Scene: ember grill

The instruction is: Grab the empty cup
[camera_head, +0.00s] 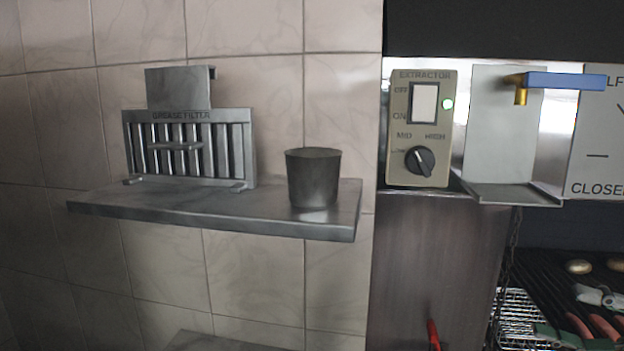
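A dark grey metal cup (313,180) stands upright near the right end of a grey wall shelf (215,222). It is wider at the rim than at the base. The inside is dark and seen at a shallow angle, so I cannot tell what it holds. Nothing is touching its sides. Neither of my grippers is in view.
A slatted grease filter (190,148) stands left of the cup. An extractor switch box (420,128) is to the right, beside a metal bracket (500,125) and a blue-handled valve (565,82). A grill (540,275) with several items is lower right.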

